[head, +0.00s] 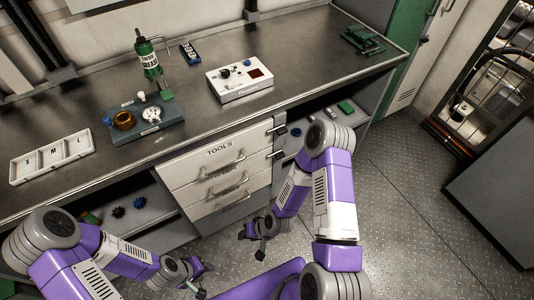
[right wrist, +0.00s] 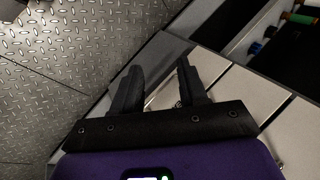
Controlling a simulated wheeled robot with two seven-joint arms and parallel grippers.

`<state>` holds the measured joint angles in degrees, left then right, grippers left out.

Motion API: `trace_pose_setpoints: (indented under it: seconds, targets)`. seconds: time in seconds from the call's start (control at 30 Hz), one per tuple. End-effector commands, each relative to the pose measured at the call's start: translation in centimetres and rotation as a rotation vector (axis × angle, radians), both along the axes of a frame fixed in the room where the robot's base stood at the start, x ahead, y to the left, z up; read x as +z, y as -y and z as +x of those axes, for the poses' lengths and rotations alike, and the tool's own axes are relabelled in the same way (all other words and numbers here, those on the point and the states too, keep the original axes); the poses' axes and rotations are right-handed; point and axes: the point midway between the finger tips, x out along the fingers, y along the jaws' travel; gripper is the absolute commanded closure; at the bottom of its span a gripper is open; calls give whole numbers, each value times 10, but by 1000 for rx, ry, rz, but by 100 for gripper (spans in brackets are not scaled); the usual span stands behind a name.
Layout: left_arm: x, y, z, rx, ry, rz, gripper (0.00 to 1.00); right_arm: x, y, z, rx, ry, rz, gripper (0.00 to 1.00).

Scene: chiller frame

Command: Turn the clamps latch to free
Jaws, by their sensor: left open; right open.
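I cannot tell for sure which part is the clamps latch. A green clamp-like tool (head: 363,40) lies at the far right of the bench. Small dark fittings (head: 278,130) sit at the right edge of the white drawer unit (head: 205,165). My left gripper (head: 205,280) is open and empty, low in front of the bench. My right gripper (head: 252,245) is open, low in front of the drawers, partly hidden by its arm. In the right wrist view its two black fingers (right wrist: 160,68) stand apart with nothing between them. Neither gripper touches anything.
Open shelves flank the drawers. A grey cabinet (head: 495,200) stands right. The plate floor (head: 400,220) is clear.

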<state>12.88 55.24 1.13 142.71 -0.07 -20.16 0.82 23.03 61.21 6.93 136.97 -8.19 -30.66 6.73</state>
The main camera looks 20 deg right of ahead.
Motion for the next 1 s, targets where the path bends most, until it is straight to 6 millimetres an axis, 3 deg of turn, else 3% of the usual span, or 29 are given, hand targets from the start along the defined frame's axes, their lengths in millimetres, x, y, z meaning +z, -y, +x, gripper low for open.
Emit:
trace_pose_setpoints:
  seconds: [0.03,0.17,0.23,0.33,0.5,0.6,0.77,1.0]
  targets:
    - [-7,0,0,0,-1,0,57,-16,2,24,-100,65,53,57]
    - [-18,0,-1,0,-1,0,57,-28,22,96,-405,295,212,57]
    - [-23,0,0,0,-1,0,57,-27,47,131,-588,428,296,57]
    - [-29,0,0,0,-1,0,57,-20,97,164,-836,614,397,57]
    - [-36,0,0,0,0,0,57,-7,182,178,-1143,874,502,57]
    - [-38,0,0,0,0,0,57,-1,211,175,-1236,968,530,57]
    - [-41,0,0,0,0,0,57,3,230,180,-1283,1023,545,57]
    - [-51,0,0,0,0,0,57,2,241,215,-1279,1023,544,57]
